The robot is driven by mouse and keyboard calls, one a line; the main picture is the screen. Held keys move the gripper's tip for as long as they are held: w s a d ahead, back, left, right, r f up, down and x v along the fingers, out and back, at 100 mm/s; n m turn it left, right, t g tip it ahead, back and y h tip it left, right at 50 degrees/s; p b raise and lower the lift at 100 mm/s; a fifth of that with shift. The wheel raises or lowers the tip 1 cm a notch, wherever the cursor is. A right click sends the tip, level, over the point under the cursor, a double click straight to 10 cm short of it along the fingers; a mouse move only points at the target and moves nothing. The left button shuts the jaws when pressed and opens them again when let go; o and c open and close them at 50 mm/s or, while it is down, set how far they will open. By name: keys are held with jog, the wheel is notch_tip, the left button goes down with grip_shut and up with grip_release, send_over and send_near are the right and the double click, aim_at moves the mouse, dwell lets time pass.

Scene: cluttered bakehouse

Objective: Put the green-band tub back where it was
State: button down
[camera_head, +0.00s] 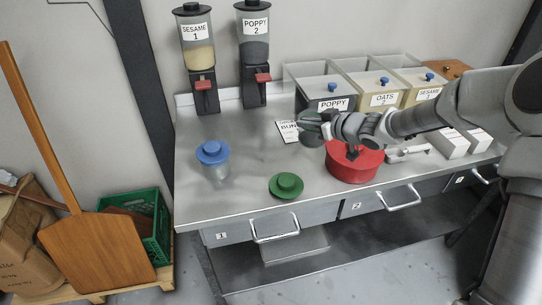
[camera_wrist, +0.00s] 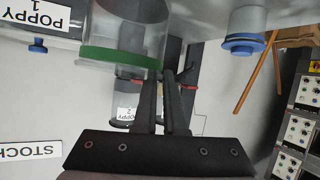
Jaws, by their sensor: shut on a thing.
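The green-band tub is clear with a green band around its rim (camera_wrist: 118,57) and shows large in the wrist view. My gripper (camera_wrist: 170,78) has its fingers close together at the tub's rim, shut on it. In the head view my gripper (camera_head: 326,123) is over the middle of the counter, in front of the POPPY bin. The tub (camera_head: 309,137) is partly hidden by my gripper there. I cannot tell whether its base touches the counter. A green knobbed lid (camera_head: 286,185) lies at the counter's front edge.
A blue-lidded tub (camera_head: 213,153) stands left on the steel counter (camera_head: 245,165). A red round container (camera_head: 353,166) stands right of the green lid. Labelled bins (camera_head: 330,104) and two dispensers (camera_head: 202,85) line the back. A scoop and white boxes (camera_head: 448,143) lie right. The centre-left is clear.

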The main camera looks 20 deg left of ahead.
jog(key=a+f+b, duration=0.1)
jog(key=a+f, duration=0.2)
jog(key=a+f+b, duration=0.1)
jog(key=a+f, duration=0.3)
jog(key=s+a+f+b, duration=0.1)
jog(key=a+f+b, duration=0.1)
jog(key=a+f, duration=0.2)
jog(key=shift+a, duration=0.1)
jog(key=c, duration=1)
grip_release()
jog(key=shift+r, duration=0.1)
jog(key=shift+o, duration=0.2)
jog(key=shift+s, duration=0.1)
jog(key=v, duration=1.2)
jog(key=shift+p, duration=0.4)
